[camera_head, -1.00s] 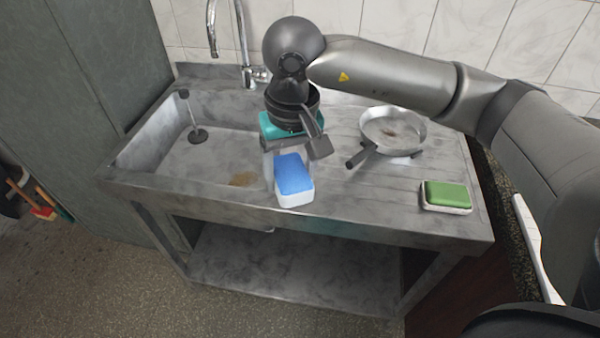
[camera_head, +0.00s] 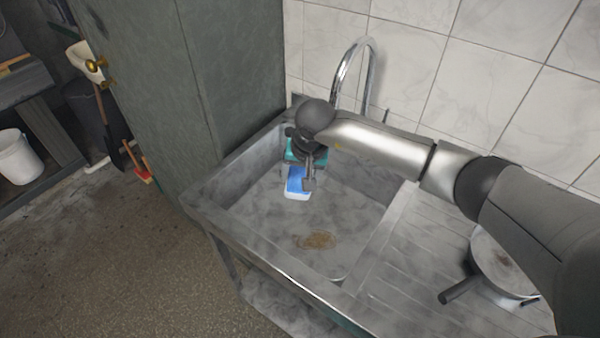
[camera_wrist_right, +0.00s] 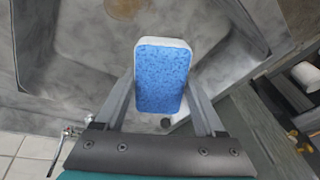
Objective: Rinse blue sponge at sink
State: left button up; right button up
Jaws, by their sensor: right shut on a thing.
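The blue sponge (camera_head: 297,182) has a blue top and a white underside. My right gripper (camera_head: 303,178) is shut on it and holds it over the left part of the sink basin (camera_head: 350,210). In the right wrist view the sponge (camera_wrist_right: 161,76) sits between the two fingers of the gripper (camera_wrist_right: 160,100), blue face toward the camera. The chrome faucet (camera_head: 362,70) rises behind the basin, to the right of the gripper. I cannot tell the sponge's exact height above the basin floor. My left gripper is out of view.
A brown stain (camera_head: 316,240) marks the basin floor. A pan (camera_head: 500,266) stands on the ribbed drainboard (camera_head: 420,262) at right, its handle pointing left. A tall green-grey cabinet (camera_head: 200,90) borders the sink's left side. A white bucket (camera_head: 18,157) stands far left.

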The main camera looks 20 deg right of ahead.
jog(key=shift+s+f+b, duration=0.15)
jog(key=shift+f+b, duration=0.4)
jog(key=shift+f, duration=0.35)
notch_tip(320, 180, down, 17)
jog(key=b, duration=1.4)
jog(key=shift+r+b, duration=0.2)
jog(key=shift+b, duration=0.2)
jog(key=shift+r+p, duration=5.5)
jog(key=shift+r, duration=2.8)
jog(key=shift+r, duration=0.1)
jog(key=shift+r+p, duration=1.05)
jog(key=shift+r, duration=0.9)
